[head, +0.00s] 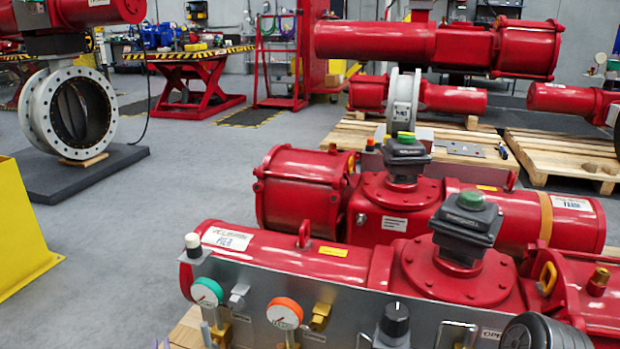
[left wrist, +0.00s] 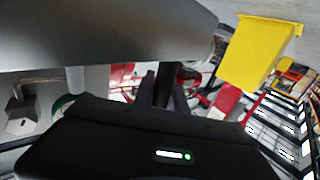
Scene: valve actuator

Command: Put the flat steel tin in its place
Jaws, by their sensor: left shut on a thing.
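My left gripper (left wrist: 166,88) fills the lower middle of the left wrist view, with a black body and dark fingers. The fingers rise to a large smooth grey body, which I take to be the flat steel tin (left wrist: 95,38). The gripper is shut on it. The tin covers the top left of that view, and its far side is hidden. In the head view I cannot make out the tin or the jaws clearly. No place for the tin can be told for certain. My right gripper is not in view.
A grey control panel (head: 350,312) with gauges, fittings and a black knob (head: 394,320) stands before a red actuator (head: 285,252). A dark ribbed body (head: 545,332) at the lower right is unclear. A yellow block (head: 22,225) stands left. Grey floor lies open between.

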